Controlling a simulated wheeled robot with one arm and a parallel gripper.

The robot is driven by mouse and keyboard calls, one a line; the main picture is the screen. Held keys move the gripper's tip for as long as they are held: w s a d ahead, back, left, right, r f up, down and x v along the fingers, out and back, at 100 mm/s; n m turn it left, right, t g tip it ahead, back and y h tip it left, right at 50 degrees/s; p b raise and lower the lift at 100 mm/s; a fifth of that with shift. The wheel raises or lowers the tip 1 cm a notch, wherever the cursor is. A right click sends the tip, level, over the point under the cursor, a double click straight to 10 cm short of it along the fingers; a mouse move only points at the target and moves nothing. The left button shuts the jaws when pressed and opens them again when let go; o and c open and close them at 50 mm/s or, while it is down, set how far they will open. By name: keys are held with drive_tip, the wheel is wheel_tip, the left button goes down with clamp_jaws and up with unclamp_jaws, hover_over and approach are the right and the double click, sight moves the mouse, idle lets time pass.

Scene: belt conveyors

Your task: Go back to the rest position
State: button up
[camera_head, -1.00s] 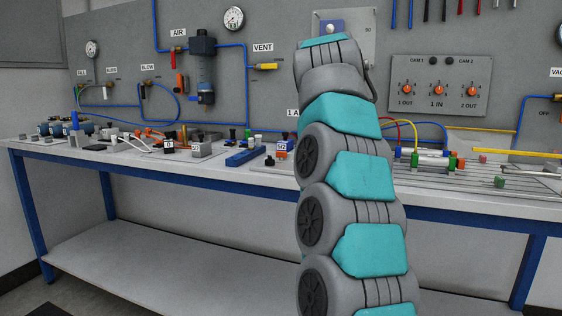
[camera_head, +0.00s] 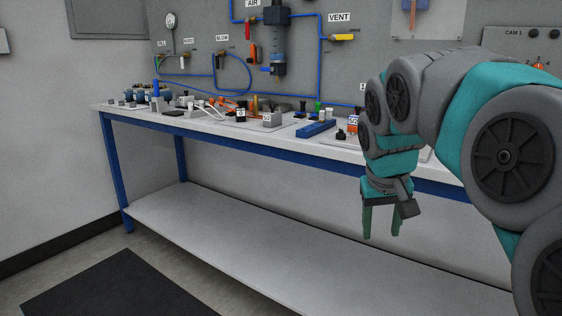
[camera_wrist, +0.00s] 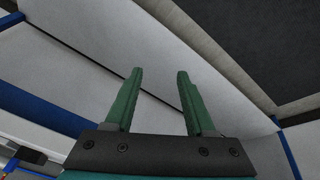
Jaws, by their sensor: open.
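My gripper (camera_head: 382,222) hangs with its fingers pointing down in front of the bench, at the right of the head view. Its two green fingers are apart with nothing between them. In the wrist view the open fingers (camera_wrist: 160,75) show against the pale lower shelf and the wall beyond. My arm, grey and teal, bends down from the right side of the head view and hides part of the bench top.
The workbench (camera_head: 300,159) has a blue front edge and carries valves and small fittings. A lower shelf (camera_head: 270,250) beneath it is bare. A panel with blue air lines stands behind. A dark mat (camera_head: 115,288) lies on the floor at the front left.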

drive_tip(key=s+a+f+g, duration=0.1)
drive_tip(key=s+f, duration=0.5)
drive_tip(key=s, duration=0.3)
drive_tip(key=s+a+f+g+y, duration=0.1)
drive_tip(key=s+a+f+g, duration=0.1)
drive_tip(key=s+f, duration=0.5)
drive_tip(key=s+a+f+g, duration=0.1)
drive_tip(key=s+f, duration=0.5)
drive_tip(key=s, duration=0.7)
drive_tip(key=shift+s+a+f+g+y, duration=0.2)
drive_tip(key=shift+f+g+y, duration=0.15)
drive_tip(key=shift+g, duration=0.25)
